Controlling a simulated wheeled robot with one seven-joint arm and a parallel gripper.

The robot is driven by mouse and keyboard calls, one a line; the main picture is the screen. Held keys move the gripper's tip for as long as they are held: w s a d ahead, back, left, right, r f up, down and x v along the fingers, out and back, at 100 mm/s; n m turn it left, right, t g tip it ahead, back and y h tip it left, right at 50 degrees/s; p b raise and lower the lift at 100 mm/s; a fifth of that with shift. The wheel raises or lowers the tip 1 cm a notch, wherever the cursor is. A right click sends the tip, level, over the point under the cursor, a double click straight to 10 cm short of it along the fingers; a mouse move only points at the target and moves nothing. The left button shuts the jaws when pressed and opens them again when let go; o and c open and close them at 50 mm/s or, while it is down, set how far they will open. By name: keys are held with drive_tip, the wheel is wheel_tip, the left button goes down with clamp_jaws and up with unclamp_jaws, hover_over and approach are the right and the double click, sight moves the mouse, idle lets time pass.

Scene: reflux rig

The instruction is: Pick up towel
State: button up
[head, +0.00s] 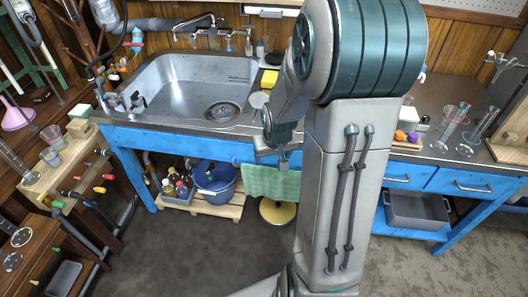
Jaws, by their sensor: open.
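A green towel (270,183) hangs down the blue front of the sink counter, just below the counter edge. My gripper (283,165) is at the counter front, in front of the towel's upper right part. It is open, and its fingers are small and partly blurred against the towel. No towel fabric visibly sits gripped between them. My own arm column hides whatever lies right of the towel, and I cannot tell whether the fingers touch the cloth.
A steel sink (180,92) with taps fills the counter's left. A blue bucket (213,182) and a bottle crate (179,188) stand on a pallet below. A grey bin (417,210) sits under the right counter. Glassware (465,149) stands at the right. The front floor is clear.

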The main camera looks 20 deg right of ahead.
drive_tip(key=w+d+b+x, duration=0.1)
drive_tip(key=d+b+x, duration=0.1)
drive_tip(key=b+x, duration=0.6)
wheel_tip(320, 180, down, 4)
drive_tip(key=shift+w+d+t, duration=0.15)
drive_tip(key=shift+w+t, duration=0.15)
drive_tip(key=shift+w, duration=0.75)
drive_tip(key=shift+f, duration=0.15)
